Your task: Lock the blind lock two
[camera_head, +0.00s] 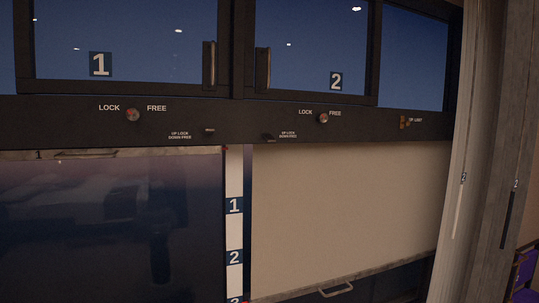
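The small dark blind lock lever of side two (270,137) sits on the black rail, left of its "UP LOCK DOWN FREE" label (288,134). It is too small and dark to tell surely whether it is up or down. The beige blind (345,205) hangs below the rail on the right, drawn well down, with a handle (335,289) near its lower edge. My gripper is not in view, so its distance to the lever cannot be seen.
Round LOCK/FREE knobs sit on the rail under door 1 (133,114) and door 2 (323,118). Another small lever (209,129) sits further left. Pale curtain-like panels (475,150) stand at the far right.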

